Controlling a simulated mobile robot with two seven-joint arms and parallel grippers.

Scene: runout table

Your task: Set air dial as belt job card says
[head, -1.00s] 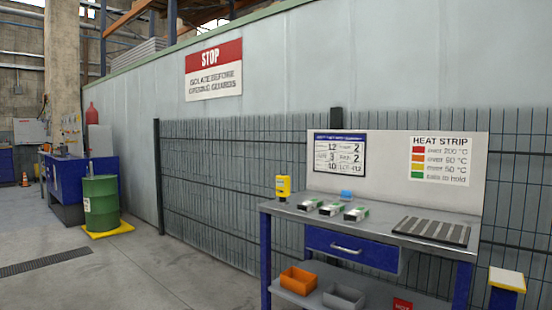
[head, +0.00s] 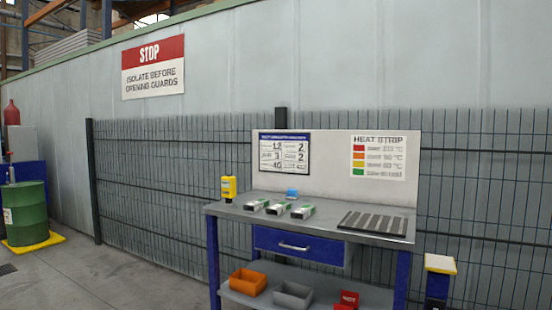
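A white job card with a dark blue header (head: 284,154) is fixed on the left of the pale back panel above the workbench. It carries two columns of values; 12, 3 and 40 seem to show on the left and several 2s on the right, but the small labels are too blurred to read. No air dial can be made out in the head view. Neither of my grippers is in view.
The blue workbench (head: 378,230) holds a yellow device (head: 229,188), several small grey-green items (head: 278,208) and a slatted dark mat (head: 372,223). Orange (head: 248,281) and grey bins (head: 293,295) sit below. A green drum (head: 25,214) stands left. Open floor lies between.

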